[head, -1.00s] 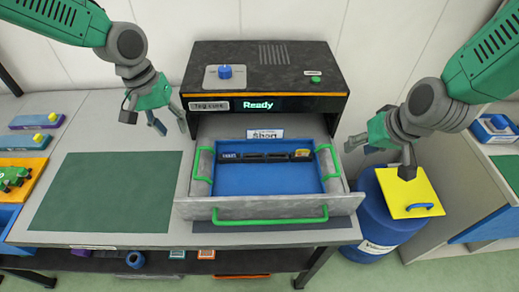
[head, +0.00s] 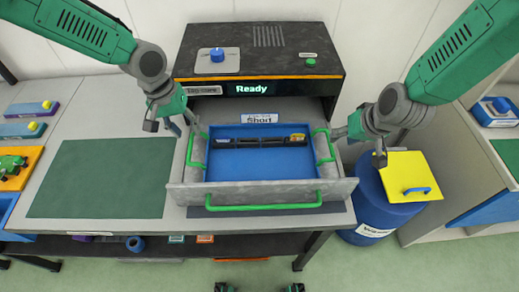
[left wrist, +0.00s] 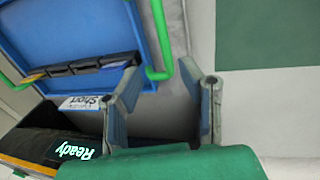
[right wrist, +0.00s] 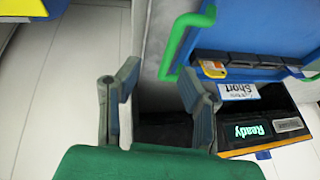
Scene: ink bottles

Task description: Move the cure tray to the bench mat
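The cure tray (head: 265,165) is blue and sits in the pulled-out grey drawer of the curing machine. It has green side handles, left (head: 195,149) and right (head: 324,145), and holds a dark row of small bottles or blocks. The green bench mat (head: 98,180) lies bare to its left. My left gripper (head: 172,121) is open and empty, behind and left of the left handle; in the left wrist view that handle (left wrist: 160,40) is beyond the fingertips. My right gripper (head: 359,146) is open and empty beside the right handle, which shows in the right wrist view (right wrist: 183,42).
The black curing machine (head: 262,58) reads "Ready" and stands behind the drawer. The drawer front (head: 262,193) has its own green handle. A blue barrel (head: 388,205) with a yellow lid stands right. Colored blocks (head: 30,110) line the far left.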

